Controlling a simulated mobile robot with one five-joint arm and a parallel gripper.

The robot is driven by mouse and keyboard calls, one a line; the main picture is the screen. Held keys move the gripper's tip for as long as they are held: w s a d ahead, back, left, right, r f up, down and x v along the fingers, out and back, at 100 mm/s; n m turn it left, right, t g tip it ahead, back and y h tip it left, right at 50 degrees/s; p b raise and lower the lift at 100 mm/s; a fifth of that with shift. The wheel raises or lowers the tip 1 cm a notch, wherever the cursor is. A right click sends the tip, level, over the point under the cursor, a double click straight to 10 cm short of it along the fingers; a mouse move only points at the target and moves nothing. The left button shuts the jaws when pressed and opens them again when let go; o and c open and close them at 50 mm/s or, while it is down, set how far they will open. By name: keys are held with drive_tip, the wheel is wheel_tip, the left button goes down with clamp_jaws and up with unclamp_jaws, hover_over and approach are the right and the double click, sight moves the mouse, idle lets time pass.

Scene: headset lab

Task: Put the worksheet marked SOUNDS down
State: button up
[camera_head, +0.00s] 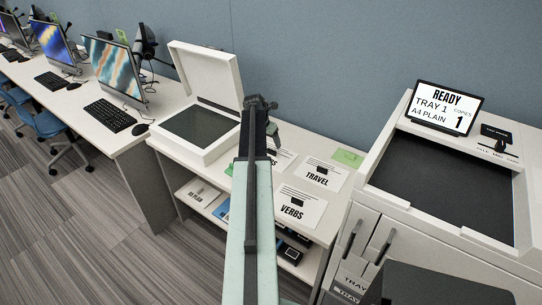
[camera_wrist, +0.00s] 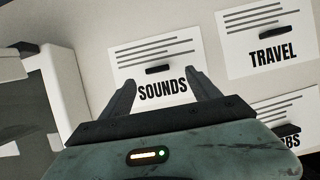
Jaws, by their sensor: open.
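The worksheet marked SOUNDS (camera_wrist: 148,54) is a white sheet with grey lines and a small black grip block. In the wrist view it lies flat on the pale tabletop. My gripper (camera_wrist: 163,80) is open, its two dark fingers spread either side of the SOUNDS lettering, with nothing between them. The block lies just beyond the fingertips. In the head view my arm and gripper hide most of this sheet, and only its right edge (camera_head: 288,158) shows.
The TRAVEL sheet (camera_head: 321,173) and VERBS sheet (camera_head: 298,205) lie close to the right. An open-lidded scanner (camera_head: 203,153) stands to the left, and a copier (camera_head: 447,185) stands at the far right. A green card (camera_head: 347,158) lies near the wall.

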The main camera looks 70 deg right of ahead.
sight(271, 150)
drive_tip(key=b+x, duration=0.4)
drive_tip(key=x, duration=0.1)
drive_tip(key=b+x, duration=0.3)
drive_tip(key=shift+w+a+f, duration=0.1)
drive_tip(key=shift+w+a, duration=0.15)
drive_tip(key=shift+w, duration=0.2)
clamp_jaws()
drive_tip(key=shift+r+p, duration=0.8)
drive_tip(key=shift+r, duration=0.05)
wheel_tip(271, 150, up, 3)
drive_tip(key=p, duration=0.3)
drive_tip(key=shift+a, duration=0.15)
drive_tip(key=s+a, duration=0.1)
drive_tip(key=a, duration=0.4)
drive_tip(key=s+a, duration=0.2)
drive_tip(key=a, duration=0.3)
drive_tip(key=s+a, duration=0.2)
drive_tip(key=a, duration=0.3)
drive_tip(key=shift+s+r+p, duration=0.2)
drive_tip(key=shift+r+p, duration=0.2)
